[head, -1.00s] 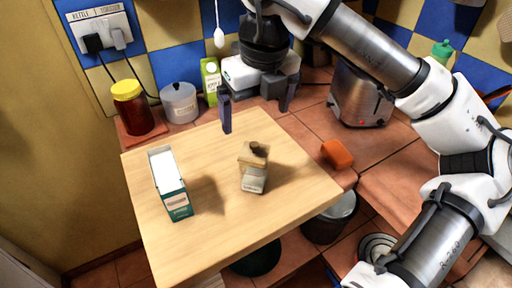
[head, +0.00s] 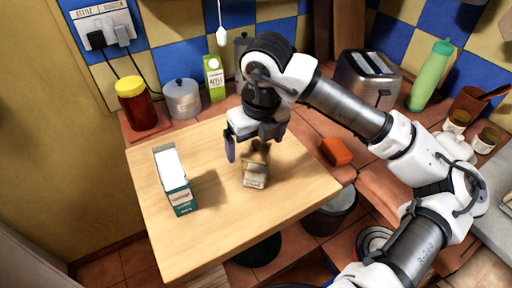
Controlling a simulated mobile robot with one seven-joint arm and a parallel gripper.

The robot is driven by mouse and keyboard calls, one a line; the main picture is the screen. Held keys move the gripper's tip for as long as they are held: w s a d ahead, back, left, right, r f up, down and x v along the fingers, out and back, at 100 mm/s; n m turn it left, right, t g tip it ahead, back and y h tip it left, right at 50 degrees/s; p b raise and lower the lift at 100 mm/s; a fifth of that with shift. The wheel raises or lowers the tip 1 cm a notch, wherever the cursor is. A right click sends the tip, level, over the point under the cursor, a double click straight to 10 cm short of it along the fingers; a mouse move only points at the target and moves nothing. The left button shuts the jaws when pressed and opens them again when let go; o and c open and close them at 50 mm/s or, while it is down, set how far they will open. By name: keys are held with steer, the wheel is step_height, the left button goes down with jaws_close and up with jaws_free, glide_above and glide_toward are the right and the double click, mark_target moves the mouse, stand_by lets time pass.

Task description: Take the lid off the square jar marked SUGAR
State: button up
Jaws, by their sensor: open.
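The square jar (head: 255,178) stands on the wooden board near its middle. It has a pale body with a label too small to read. Its brownish wooden lid (head: 258,154) is on top, partly hidden by my gripper. My gripper (head: 252,155) is open and points down over the jar. The left finger is beside the lid with a gap; the right finger is partly hidden behind the hand. I cannot tell whether either finger touches the lid.
On the wooden table (head: 225,235) a green and white box (head: 175,180) stands at left. Behind are a jar with a yellow lid (head: 137,104), a grey canister (head: 183,99) and a juice carton (head: 214,78). An orange sponge (head: 336,151) and a toaster (head: 367,78) are at right.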

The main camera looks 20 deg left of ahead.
steer(key=c, duration=0.9)
steer(key=shift+r, duration=0.1)
steer(key=shift+c, duration=0.2)
